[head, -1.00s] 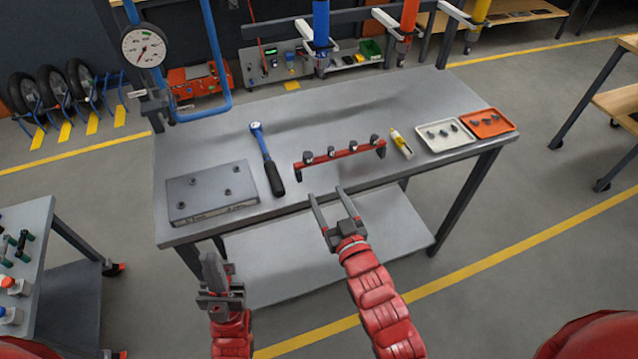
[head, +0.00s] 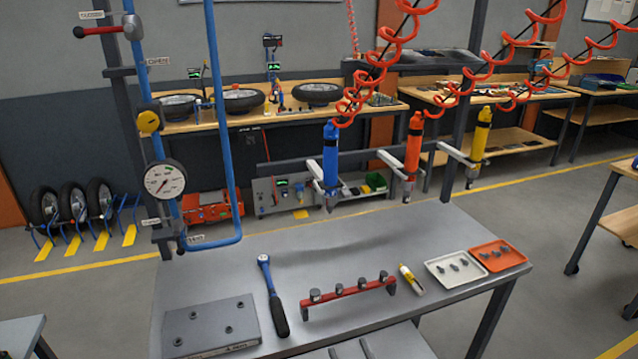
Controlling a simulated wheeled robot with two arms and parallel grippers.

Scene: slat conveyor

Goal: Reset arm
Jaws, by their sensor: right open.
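The rest of my right arm is below the picture. My left gripper and arm are not in view.
The grey workbench (head: 400,240) holds a grey plate (head: 212,326), a ratchet wrench (head: 272,295), a red rack with sockets (head: 348,297), a small yellow-and-white tube (head: 411,278), a white tray (head: 438,277) and an orange tray (head: 512,260). Blue (head: 330,160), orange (head: 413,150) and yellow (head: 480,140) tools hang behind. The bench's back middle is clear.

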